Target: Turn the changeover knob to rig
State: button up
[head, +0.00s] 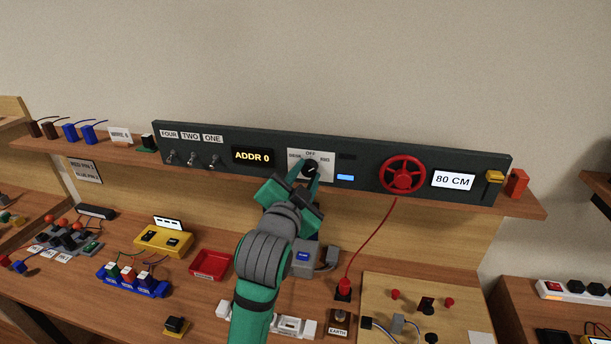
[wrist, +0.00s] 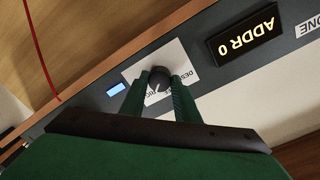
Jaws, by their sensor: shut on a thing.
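The changeover knob (head: 311,167) is a black round knob on a white label plate in the middle of the dark panel (head: 270,146). In the head view the plate reads OFF at the top, with a word on each side; the right one looks like RIG but is small. My gripper (head: 304,180) reaches up to the knob from below. In the wrist view the knob (wrist: 159,78) sits between the two green fingers (wrist: 160,92), which are shut on it. A pale pointer mark shows on the knob; the fingers and plate angle make its exact setting hard to tell.
The panel also carries toggle switches (head: 192,160), an ADDR 0 display (head: 253,156), a red handwheel (head: 402,175) and an 80 CM display (head: 453,181). A red cable (head: 374,237) hangs to the right of my arm. The lower bench holds a red tray (head: 210,263) and a yellow box (head: 163,240).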

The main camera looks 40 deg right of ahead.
jog(key=shift+m, duration=0.8)
jog(key=o, duration=1)
jog(key=shift+o, duration=0.2)
jog(key=shift+s+a, duration=0.1)
jog(key=shift+s+a, duration=0.25)
jog(key=v, duration=1)
jog(key=shift+w, duration=0.15)
